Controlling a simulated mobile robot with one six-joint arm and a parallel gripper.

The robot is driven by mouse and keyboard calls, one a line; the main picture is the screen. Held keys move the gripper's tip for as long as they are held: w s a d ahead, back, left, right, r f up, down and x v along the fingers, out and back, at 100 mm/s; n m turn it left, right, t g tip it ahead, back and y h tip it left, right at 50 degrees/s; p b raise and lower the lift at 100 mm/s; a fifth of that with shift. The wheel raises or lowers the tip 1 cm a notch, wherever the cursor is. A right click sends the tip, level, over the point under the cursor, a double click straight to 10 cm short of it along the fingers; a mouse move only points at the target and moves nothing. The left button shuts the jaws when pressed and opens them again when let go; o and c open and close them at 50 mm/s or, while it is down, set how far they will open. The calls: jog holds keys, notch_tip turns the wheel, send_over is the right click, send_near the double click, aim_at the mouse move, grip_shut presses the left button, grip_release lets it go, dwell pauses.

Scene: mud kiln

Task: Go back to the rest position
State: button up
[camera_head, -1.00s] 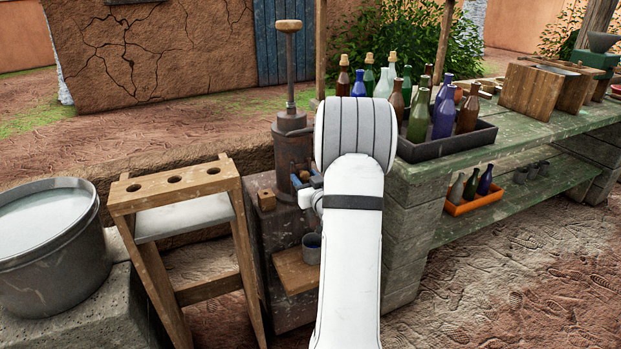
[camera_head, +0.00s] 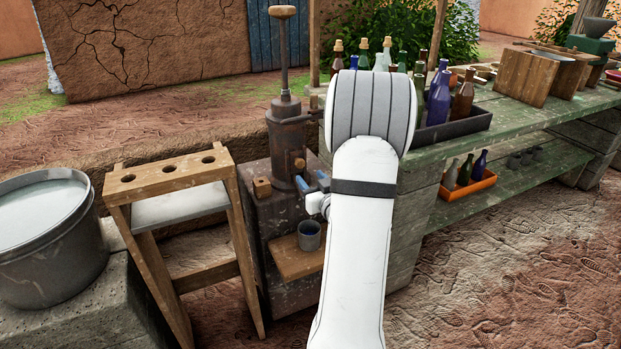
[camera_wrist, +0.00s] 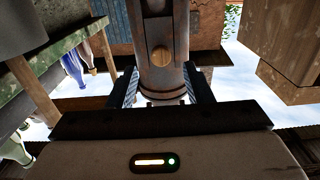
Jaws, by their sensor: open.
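My gripper (camera_head: 312,182) is open, with blue fingertips beside the front of a dark metal press (camera_head: 287,140). My white arm hides part of the gripper and part of the bottle tray behind it. In the wrist view, the two fingers of my gripper (camera_wrist: 162,88) stand apart, with the press's metal cylinder (camera_wrist: 165,20) and a round wooden knob (camera_wrist: 161,57) showing between and beyond them. Nothing is held. I cannot tell the exact gap between the fingers and the press.
A grey cup (camera_head: 309,236) stands on a low wooden shelf (camera_head: 290,262) below the gripper. A wooden rack with holes (camera_head: 165,178) and a metal tub (camera_head: 48,262) stand left. A green bench (camera_head: 520,130) with bottles is at right. Bare ground lies front right.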

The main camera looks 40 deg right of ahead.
dwell(0.3)
jog(key=s+a+r+g+p, duration=0.1)
jog(key=a+r+g+p, duration=0.6)
jog(key=a+r+p, duration=0.7)
jog(key=s+a+r+n+g+y+p, duration=0.1)
jog(key=s+a+r+g+p, duration=0.3)
jog(key=s+a, duration=0.5)
jog(key=s+a+r+n+g+y+p, duration=0.1)
jog(key=s+a+r+g+y+p, duration=0.2)
jog(key=s+a+r, duration=0.5)
jog(key=s+a+p, duration=0.1)
jog(key=s, duration=0.2)
jog(key=shift+a+r+n+g+p, duration=0.35)
jog(key=shift+n+g, duration=0.05)
